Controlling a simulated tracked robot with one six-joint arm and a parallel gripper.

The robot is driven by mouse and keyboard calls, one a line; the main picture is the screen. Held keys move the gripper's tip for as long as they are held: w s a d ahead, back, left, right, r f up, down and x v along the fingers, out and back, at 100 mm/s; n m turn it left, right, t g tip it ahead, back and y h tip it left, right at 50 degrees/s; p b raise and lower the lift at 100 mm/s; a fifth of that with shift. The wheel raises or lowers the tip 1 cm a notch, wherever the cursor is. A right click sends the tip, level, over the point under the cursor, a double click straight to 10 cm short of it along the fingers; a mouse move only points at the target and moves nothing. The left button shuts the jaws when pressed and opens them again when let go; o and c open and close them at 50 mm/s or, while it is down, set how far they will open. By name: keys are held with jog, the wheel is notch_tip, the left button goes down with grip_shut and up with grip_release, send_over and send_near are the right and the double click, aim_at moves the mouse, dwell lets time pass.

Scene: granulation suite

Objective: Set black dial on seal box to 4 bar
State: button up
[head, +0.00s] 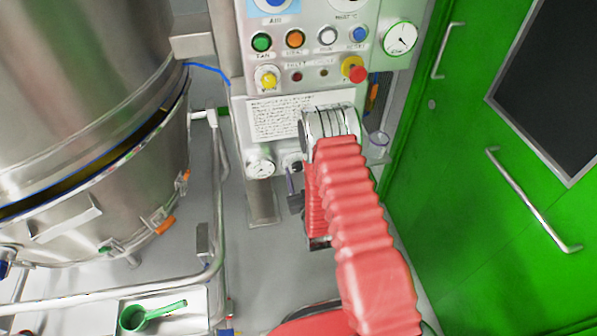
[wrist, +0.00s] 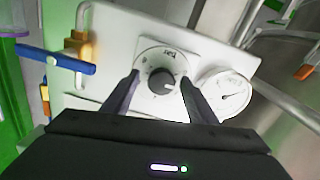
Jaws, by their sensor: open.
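The black dial (wrist: 163,82) sits in a round white scale plate on the pale seal box (wrist: 115,30). The word "bar" shows upside down on the scale in the wrist view. A light mark shows on the dial's lower right side; the scale value it points to is too small to read. My gripper (wrist: 159,79) is open, with one dark finger on each side of the dial. Whether the fingers touch it I cannot tell. In the head view my red-sleeved arm covers part of the seal box, and my gripper is not clearly made out there.
A round gauge (wrist: 222,95) is right beside the dial in the wrist view. A blue lever (wrist: 72,62) on a brass fitting sticks out at left. In the head view, a steel vessel (head: 80,100) stands left and a green door (head: 470,190) right.

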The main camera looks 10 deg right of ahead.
jog(key=shift+a, duration=0.1)
jog(key=shift+c, duration=0.4)
jog(key=c, duration=1)
jog(key=shift+m, duration=0.3)
jog(key=m, duration=0.3)
jog(key=shift+m, duration=0.3)
jog(key=m, duration=0.4)
jog(key=shift+a+m, duration=0.1)
jog(key=shift+m, duration=0.2)
jog(key=m, duration=0.8)
jog(key=shift+s+m, duration=0.1)
jog(key=shift+m, duration=0.3)
